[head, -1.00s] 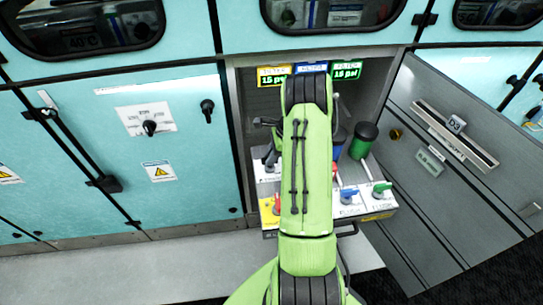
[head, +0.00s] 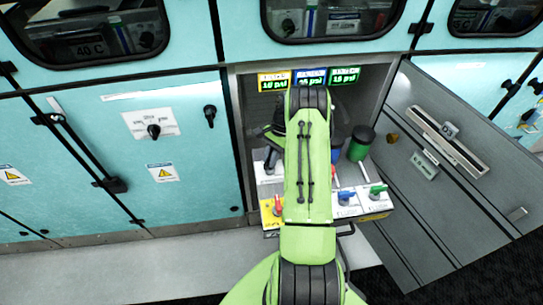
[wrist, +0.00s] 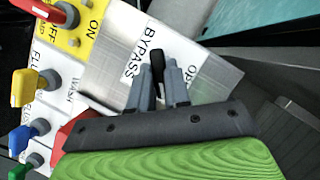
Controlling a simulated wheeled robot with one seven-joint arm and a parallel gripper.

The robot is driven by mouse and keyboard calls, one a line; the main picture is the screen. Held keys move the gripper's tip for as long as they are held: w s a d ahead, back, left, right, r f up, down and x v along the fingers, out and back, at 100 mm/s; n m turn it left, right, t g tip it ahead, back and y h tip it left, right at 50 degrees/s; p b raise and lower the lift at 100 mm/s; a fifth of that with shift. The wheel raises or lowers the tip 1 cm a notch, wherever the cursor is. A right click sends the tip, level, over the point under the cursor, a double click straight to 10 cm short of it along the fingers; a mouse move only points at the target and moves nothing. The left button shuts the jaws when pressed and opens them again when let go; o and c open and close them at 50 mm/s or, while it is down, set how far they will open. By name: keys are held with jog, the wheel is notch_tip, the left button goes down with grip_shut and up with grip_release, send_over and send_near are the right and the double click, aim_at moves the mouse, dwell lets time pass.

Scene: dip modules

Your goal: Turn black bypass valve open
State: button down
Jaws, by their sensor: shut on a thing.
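The black bypass valve handle (wrist: 157,66) stands on a metallic panel beside a white "BYPASS" label in the wrist view. A partly covered label starting "OP" lies to its right. My gripper (wrist: 158,75) is shut on the black handle, with one grey finger on each side. The valve's base is hidden behind the fingers. In the head view my green arm reaches into the open cabinet bay and covers much of the valve panel (head: 346,209).
Red (wrist: 66,14), yellow (wrist: 24,88) and blue (wrist: 22,138) handles stand left of my gripper, with a green one (wrist: 17,172) below. Dark canisters (head: 361,143) stand behind the panel. An open grey door (head: 440,190) bounds the bay's right side.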

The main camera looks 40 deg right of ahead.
jog(key=n, duration=0.2)
jog(key=n+g, duration=0.2)
jog(key=n, duration=0.1)
jog(key=shift+w+a+f+n+h+b, duration=0.1)
jog(key=shift+f+n+h+b, duration=0.15)
jog(key=shift+n+h+b, duration=0.1)
jog(key=shift+a+n+g+h+b, duration=0.1)
jog(key=shift+n+g+h+b, duration=0.5)
jog(key=shift+n, duration=1.65)
jog(key=c, duration=1.1)
grip_release()
jog(key=shift+w, duration=0.1)
jog(key=shift+r, duration=0.1)
